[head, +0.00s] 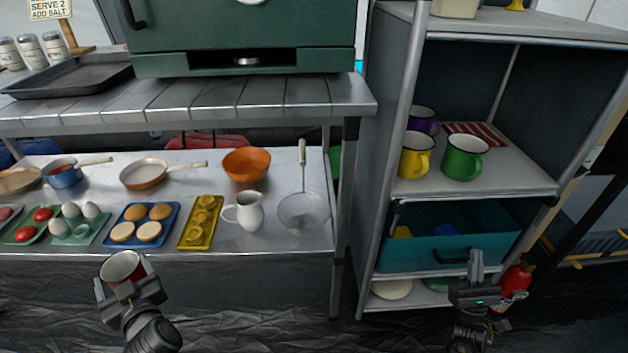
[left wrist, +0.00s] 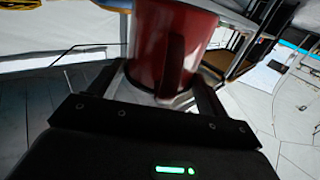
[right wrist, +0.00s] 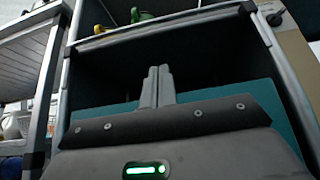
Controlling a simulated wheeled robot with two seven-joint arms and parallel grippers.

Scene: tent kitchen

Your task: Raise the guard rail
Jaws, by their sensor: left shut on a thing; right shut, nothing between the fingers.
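My left gripper (head: 126,282) is shut on a red mug (head: 121,266) with a pale inside, in front of the lower counter. The red mug and its handle also show in the left wrist view (left wrist: 172,50). My right gripper (head: 476,262) is shut and empty, in front of the teal bin (head: 450,250) in the metal shelf unit. Its closed fingers also show in the right wrist view (right wrist: 157,85). A metal bar (head: 480,199) runs along the front below the mug shelf. I cannot tell whether this bar is the guard rail.
Yellow (head: 416,160), green (head: 462,158) and purple (head: 424,120) mugs stand on the middle shelf. A red fire extinguisher (head: 514,285) stands beside the shelf unit. The lower counter (head: 285,165) holds pans, trays, a white jug (head: 248,211) and a strainer (head: 303,213).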

